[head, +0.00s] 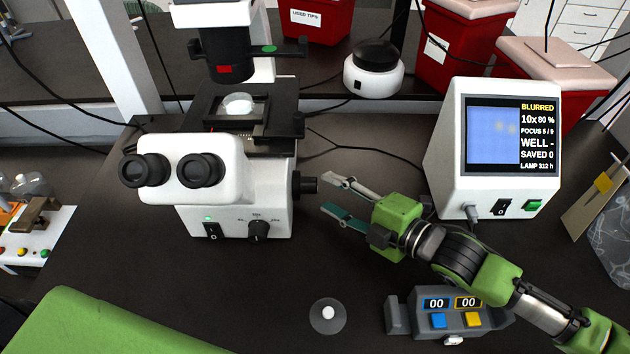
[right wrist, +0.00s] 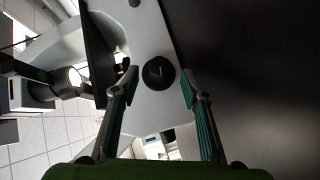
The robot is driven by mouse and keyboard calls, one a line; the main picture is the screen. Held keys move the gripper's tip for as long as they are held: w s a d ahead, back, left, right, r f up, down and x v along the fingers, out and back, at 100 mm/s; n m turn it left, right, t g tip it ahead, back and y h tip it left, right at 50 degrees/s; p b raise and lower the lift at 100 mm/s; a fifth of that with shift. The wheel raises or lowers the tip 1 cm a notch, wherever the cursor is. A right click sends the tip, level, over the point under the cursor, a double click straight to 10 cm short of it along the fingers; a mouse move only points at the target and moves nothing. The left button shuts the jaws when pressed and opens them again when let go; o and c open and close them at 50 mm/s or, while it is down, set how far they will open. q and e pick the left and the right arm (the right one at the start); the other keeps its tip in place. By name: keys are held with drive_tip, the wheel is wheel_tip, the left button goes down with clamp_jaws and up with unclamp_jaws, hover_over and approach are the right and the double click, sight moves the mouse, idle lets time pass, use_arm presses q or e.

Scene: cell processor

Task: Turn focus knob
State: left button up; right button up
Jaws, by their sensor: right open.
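The black focus knob (head: 305,183) sticks out from the right side of the white microscope (head: 225,180). My right gripper (head: 326,193) is open just right of the knob, with its fingers pointing at it. No contact is visible. The monitor (head: 494,138) shows "BLURRED", 10x, 80% and "FOCUS 5/9". My left gripper is out of view.
A grey counter device (head: 440,322) with blue and yellow buttons stands below my right arm. A small round disc (head: 318,320) lies near the front. A white round device (head: 374,72) and red bins (head: 455,48) stand behind. The dark bench between is mostly clear.

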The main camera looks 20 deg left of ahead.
sight(315, 186)
drive_tip(key=x, duration=0.5)
drive_tip(key=shift+w+a+f+p, duration=0.1)
drive_tip(key=shift+w+a+p, duration=0.05)
drive_tip(key=shift+a+p, duration=0.2)
drive_tip(key=shift+d, duration=0.1)
drive_tip(key=c, duration=1.1)
